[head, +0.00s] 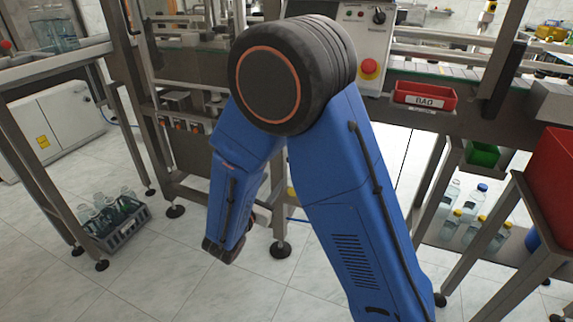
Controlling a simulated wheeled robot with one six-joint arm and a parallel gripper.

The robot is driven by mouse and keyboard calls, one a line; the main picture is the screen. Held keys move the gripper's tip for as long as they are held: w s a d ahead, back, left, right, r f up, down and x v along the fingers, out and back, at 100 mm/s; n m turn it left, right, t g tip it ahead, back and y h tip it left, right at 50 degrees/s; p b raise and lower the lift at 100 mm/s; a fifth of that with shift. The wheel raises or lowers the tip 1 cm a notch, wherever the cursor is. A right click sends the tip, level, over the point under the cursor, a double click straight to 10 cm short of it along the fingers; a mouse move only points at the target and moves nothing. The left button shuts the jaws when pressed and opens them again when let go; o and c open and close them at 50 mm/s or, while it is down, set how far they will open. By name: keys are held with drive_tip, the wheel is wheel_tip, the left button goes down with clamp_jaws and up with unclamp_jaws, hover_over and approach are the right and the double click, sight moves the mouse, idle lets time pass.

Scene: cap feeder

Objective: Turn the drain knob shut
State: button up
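I cannot make out a drain knob for certain in the head view. A black rotary knob (379,15) sits on the grey control panel (352,32), above a red mushroom button (369,66) on a yellow base; I cannot tell whether it is tied to a drain. My blue arm fills the middle of the view, with its elbow high and its forearm pointing down. The forearm ends in dark parts low over the floor. I cannot make out any gripper fingers there. My arm hides part of the machine frame behind it.
A red bin (424,95) with a label hangs on the machine rail. A dark crate of bottles (115,222) stands on the floor at left. Bottles (462,230) stand on a low shelf at right, near a larger red bin (552,175). Tiled floor (185,272) lies clear in front.

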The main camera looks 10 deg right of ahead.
drive_tip(key=x, duration=1.2)
drive_tip(key=shift+d, duration=0.1)
clamp_jaws()
drive_tip(key=shift+n, duration=0.3)
drive_tip(key=shift+f+n+t, duration=0.1)
drive_tip(key=shift+n+t, duration=0.2)
drive_tip(key=shift+n, duration=8.5)
